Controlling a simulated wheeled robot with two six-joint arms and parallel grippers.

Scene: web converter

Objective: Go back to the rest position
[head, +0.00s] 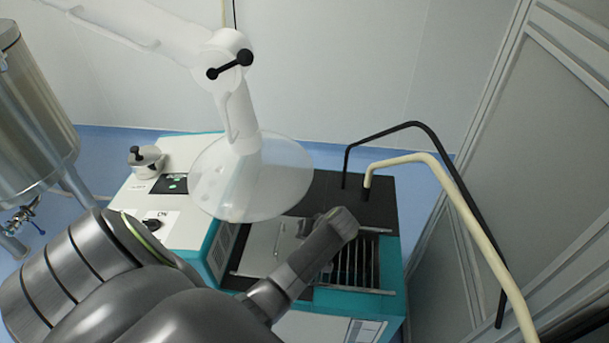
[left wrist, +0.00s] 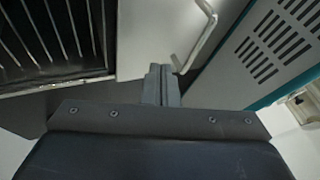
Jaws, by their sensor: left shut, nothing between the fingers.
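My left arm (head: 315,250) reaches from the bottom left of the head view over the teal and white machine (head: 190,235). In the left wrist view my left gripper (left wrist: 160,72) is shut, with its fingers together and nothing between them. Its fingertips are over or near the edge of a pale metal plate (left wrist: 150,35) with a bent metal handle (left wrist: 196,38); I cannot tell if they touch. In the head view the fingers are hard to make out behind the arm. My right gripper is not in view.
A white extraction arm with a clear hood (head: 285,185) hangs over the machine. Dark slots (head: 352,265) lie beside the plate. A black hose (head: 405,125) and a cream hose (head: 430,160) arch at right. A steel tank (head: 35,120) stands at left.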

